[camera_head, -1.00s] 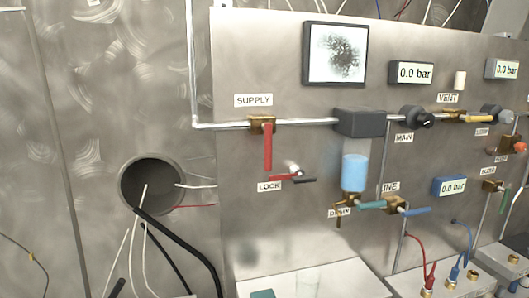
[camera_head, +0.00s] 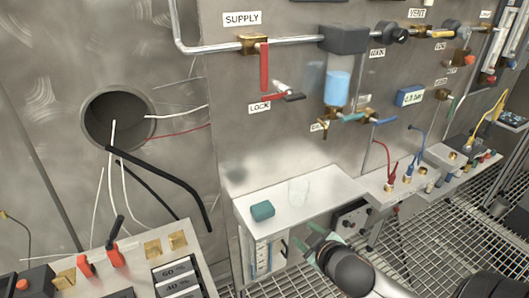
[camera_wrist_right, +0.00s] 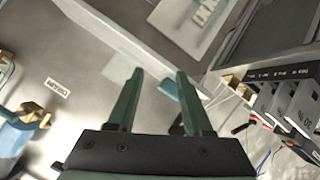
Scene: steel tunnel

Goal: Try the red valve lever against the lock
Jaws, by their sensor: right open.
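The red valve lever (camera_head: 264,68) hangs straight down from a brass valve (camera_head: 254,44) on the steel panel, under the SUPPLY label. The lock (camera_head: 290,97), a small piece with a red and a black end, sits just below the lever's lower end, above the LOCK label; I cannot tell whether they touch. My right gripper (camera_head: 309,238), with green fingers, is open and empty, well below the lever and the lock, in front of the shelf. It shows from behind in the right wrist view (camera_wrist_right: 160,76), fingers apart. My left gripper is out of view.
A white shelf (camera_head: 335,185) with a teal block (camera_head: 262,211) juts from the panel below the lock. A blue-filled cylinder (camera_head: 337,88) stands right of the lever. A round hole (camera_head: 100,105) with cables is at left. A control box (camera_head: 145,262) is at lower left.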

